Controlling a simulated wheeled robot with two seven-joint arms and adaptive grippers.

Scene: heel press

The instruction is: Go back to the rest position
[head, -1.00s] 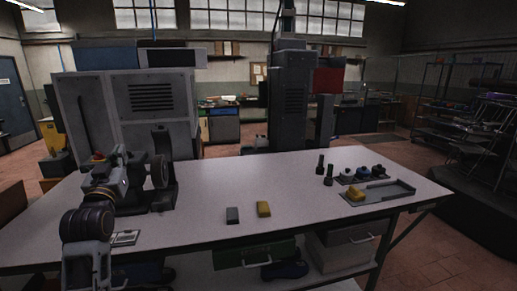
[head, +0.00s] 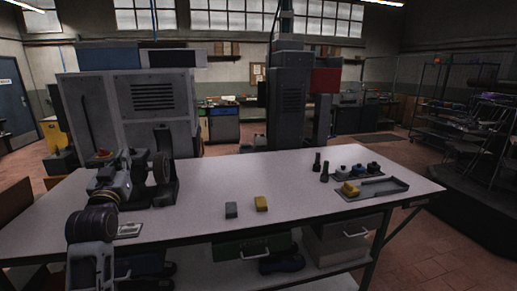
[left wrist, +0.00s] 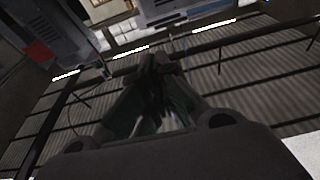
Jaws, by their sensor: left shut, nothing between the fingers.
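My left arm comes in from the lower left of the head view, in front of the dark bench press (head: 163,178) at the table's left end. My left gripper (head: 124,160) is small and dark there, and hard to tell apart from the press behind it. In the left wrist view the gripper (left wrist: 160,65) is shut with nothing between its fingers, and it points up toward the roof. My right gripper is not in view.
The white table (head: 290,185) carries a grey block (head: 231,210), a yellow block (head: 261,204), two dark upright bottles (head: 324,171) and a grey tray (head: 385,187) with a yellow piece. A large grey cabinet (head: 130,110) stands behind. The table's middle is mostly clear.

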